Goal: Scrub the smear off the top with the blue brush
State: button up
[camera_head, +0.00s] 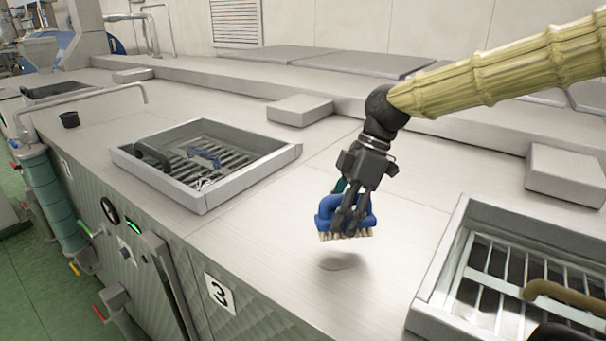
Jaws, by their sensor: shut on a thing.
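The blue brush (326,212) with pale bristles is held in my gripper (350,218), which is shut on it. The bristles point down and appear a little above the metal top (255,232). A brownish smear (344,261) lies on the top just below and in front of the brush. The gripper's fingers cover part of the brush. A little dark green shows behind the gripper; I cannot tell what it is.
A raised grated hatch (193,206) stands left of the brush, with a dark handle on it. Another grated hatch (425,312) with a brown handle is at the lower right. A low block (300,110) lies behind, and a black cup (69,119) at far left.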

jog(key=shift+w+r, duration=0.15)
jog(key=shift+r, duration=0.6)
jog(key=shift+w+r, duration=0.15)
jog(key=shift+r, duration=0.6)
jog(key=shift+s+r, duration=0.25)
jog(key=shift+r, duration=0.5)
jog(key=shift+w+a, duration=0.1)
